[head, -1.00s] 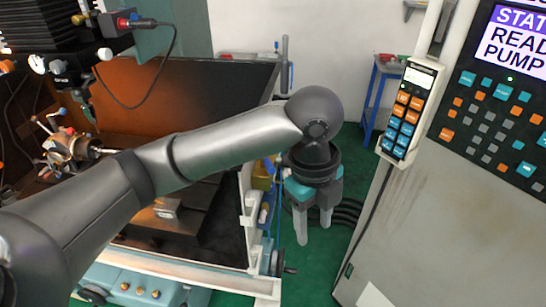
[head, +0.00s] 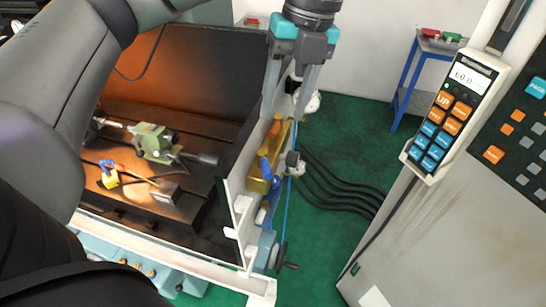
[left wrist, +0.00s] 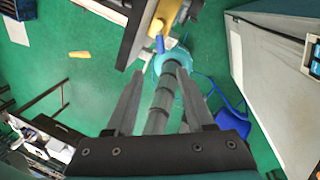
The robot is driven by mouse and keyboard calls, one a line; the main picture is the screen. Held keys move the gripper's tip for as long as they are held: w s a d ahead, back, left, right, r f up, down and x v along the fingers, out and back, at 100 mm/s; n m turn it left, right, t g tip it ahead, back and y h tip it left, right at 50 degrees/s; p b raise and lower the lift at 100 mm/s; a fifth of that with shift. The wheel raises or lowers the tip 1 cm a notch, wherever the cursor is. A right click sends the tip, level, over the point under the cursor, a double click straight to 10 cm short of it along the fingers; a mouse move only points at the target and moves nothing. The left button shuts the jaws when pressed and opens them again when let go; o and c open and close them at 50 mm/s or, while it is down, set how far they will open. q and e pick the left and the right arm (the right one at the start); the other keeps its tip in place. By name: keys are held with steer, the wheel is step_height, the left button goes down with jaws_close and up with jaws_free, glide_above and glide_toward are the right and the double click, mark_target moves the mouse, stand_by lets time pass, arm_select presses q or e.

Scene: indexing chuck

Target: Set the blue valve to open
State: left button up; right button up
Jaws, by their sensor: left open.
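A blue lever handle (head: 265,168) sits on a yellow-gold block (head: 257,183) on the machine's right side wall; whether it is set open or shut I cannot tell. A smaller blue handle (head: 107,165) on a yellow body (head: 109,179) stands inside the machine. My left gripper (head: 285,112) is open and empty, fingers down, above and slightly right of the yellow-gold block in the picture, apart from it. In the left wrist view the open fingers (left wrist: 160,73) point toward a yellow part (left wrist: 168,12) and a blue part (left wrist: 160,43). My right gripper is not in view.
The machine's white front rim (head: 190,252) and a handwheel (head: 280,258) lie below. Black hoses (head: 335,185) run over the green floor. A control pendant (head: 453,110) hangs on the grey cabinet (head: 425,215) at right. A blue stand (head: 408,90) is behind.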

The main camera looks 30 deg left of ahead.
mark_target(268, 169)
arm_select(q)
steer(key=f, duration=0.4)
steer(key=s+a+f+b, duration=0.1)
steer(key=f, duration=0.3)
steer(key=a+f+b, duration=0.1)
steer(key=f, duration=0.3)
steer(key=shift+s+f, duration=0.3)
steer(key=shift+s, duration=0.05)
steer(key=shift+f, duration=0.35)
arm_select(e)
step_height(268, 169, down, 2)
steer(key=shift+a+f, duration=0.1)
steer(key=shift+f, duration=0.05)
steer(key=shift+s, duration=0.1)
arm_select(q)
steer(key=shift+c, duration=0.8)
jaws_close()
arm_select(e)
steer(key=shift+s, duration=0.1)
